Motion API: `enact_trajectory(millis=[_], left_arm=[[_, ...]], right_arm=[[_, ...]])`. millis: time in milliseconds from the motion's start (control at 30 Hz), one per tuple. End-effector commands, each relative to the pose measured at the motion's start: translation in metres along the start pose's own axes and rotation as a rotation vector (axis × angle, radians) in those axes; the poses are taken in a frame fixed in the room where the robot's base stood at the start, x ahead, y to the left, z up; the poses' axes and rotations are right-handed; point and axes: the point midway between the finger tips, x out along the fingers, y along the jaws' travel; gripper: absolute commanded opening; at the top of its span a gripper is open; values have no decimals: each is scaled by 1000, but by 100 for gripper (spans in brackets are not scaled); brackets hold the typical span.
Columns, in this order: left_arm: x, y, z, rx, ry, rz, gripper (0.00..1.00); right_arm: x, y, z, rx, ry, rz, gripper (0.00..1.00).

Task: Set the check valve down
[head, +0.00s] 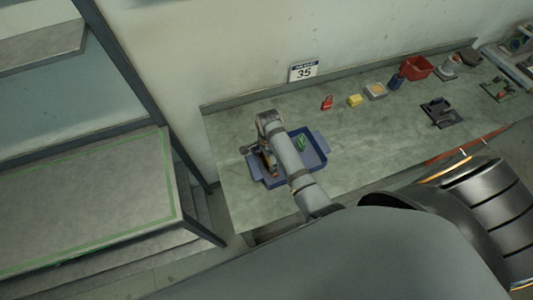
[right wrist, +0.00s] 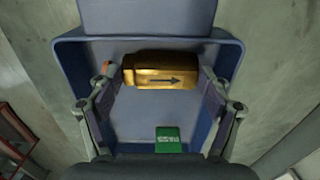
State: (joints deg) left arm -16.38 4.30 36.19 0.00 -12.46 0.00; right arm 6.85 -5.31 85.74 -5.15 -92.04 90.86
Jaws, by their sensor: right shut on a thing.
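The check valve (right wrist: 160,74) is a brass body with a dark arrow on its side, near the middle of the right wrist view. My right gripper (right wrist: 164,82) has one finger at each end of it and is shut on it. The valve is over or in a blue tray (right wrist: 222,50); I cannot tell whether it touches the tray floor. In the head view the tray (head: 318,168) sits on the bench, and my right gripper (head: 267,160) is over its left part, with my arm hiding much of it. My left gripper is not in view.
A green tag (right wrist: 168,138) lies in the tray near the valve. On the bench (head: 235,190) behind and right are a red item (head: 327,103), a yellow block (head: 355,100), a blue item (head: 397,81), a red bin (head: 416,68) and a dark fixture (head: 441,113). Bare bench lies right of the tray.

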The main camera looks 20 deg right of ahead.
Motion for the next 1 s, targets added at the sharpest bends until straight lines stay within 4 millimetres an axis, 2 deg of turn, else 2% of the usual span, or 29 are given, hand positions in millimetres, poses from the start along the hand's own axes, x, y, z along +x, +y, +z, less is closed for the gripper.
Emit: enact_trajectory(millis=[67,100,200,333,433,567,667,800,1000], left_arm=[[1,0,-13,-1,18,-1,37],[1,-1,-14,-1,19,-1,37],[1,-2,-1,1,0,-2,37],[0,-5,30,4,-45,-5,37],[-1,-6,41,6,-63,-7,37],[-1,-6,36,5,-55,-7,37],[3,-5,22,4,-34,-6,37],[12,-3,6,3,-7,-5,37],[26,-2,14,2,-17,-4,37]], right_arm=[[3,2,-1,-1,2,7,27],[4,3,-1,-1,2,9,84],[4,3,0,-1,2,8,98],[3,2,0,-1,2,7,100],[3,2,0,-1,2,7,100],[2,2,0,-1,2,6,100],[-4,1,0,-1,1,4,100],[-30,0,0,0,0,0,100],[-79,0,0,-1,1,0,100]])
